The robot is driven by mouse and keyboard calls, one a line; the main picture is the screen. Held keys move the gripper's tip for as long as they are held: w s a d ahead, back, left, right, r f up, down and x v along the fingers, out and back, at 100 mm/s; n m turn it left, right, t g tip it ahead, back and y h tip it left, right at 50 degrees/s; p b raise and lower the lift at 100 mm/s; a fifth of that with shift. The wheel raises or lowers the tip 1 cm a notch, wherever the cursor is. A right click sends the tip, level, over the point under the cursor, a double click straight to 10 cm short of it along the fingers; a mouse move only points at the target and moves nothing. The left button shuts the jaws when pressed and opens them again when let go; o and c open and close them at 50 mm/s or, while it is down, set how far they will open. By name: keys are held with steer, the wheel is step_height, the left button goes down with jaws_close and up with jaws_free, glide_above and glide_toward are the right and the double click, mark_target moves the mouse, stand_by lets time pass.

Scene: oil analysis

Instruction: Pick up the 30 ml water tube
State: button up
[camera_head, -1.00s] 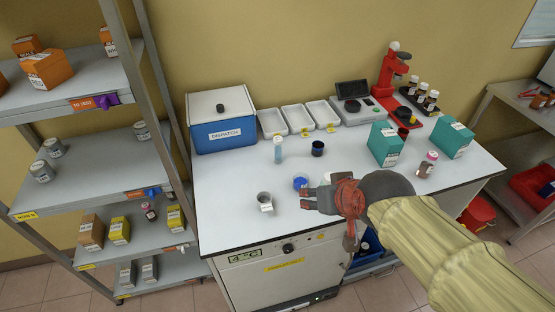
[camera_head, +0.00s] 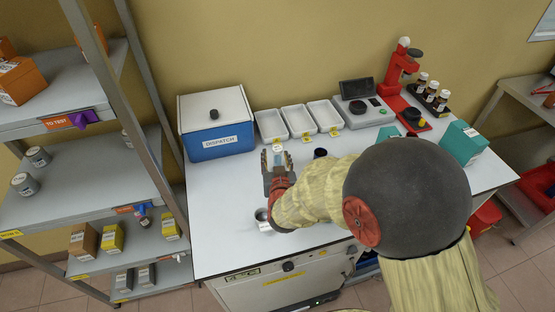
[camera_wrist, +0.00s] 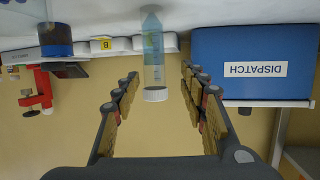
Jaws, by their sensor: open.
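The water tube (camera_wrist: 153,50) is a slim clear tube with pale blue contents and a white cap. In the wrist view, which is upside down, it stands between the two fingers of my gripper (camera_wrist: 158,82), with a gap to each side. My gripper is open and nothing is clamped in it. In the head view my gripper (camera_head: 274,160) is over the back left of the table, and the tube's white cap (camera_head: 277,149) shows at the fingertips. Most of the tube is hidden there by the fingers.
The blue dispatch box (camera_head: 216,122) stands left of my gripper, and white trays (camera_head: 298,121) stand behind it. A dark jar (camera_head: 320,153) is to the right. A metal cup (camera_head: 262,217) is close to my wrist at the front. The table's left part (camera_head: 215,200) is clear.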

steer(key=x, duration=0.2)
steer(key=b+x, duration=0.1)
steer(key=x, duration=0.1)
steer(key=b+x, duration=0.1)
steer(key=x, duration=0.1)
steer(key=shift+w+d+f, duration=0.15)
steer(key=shift+d+f, duration=0.05)
steer(key=shift+d, duration=0.15)
steer(key=shift+w, duration=0.35)
steer(key=shift+c, duration=0.6)
jaws_close()
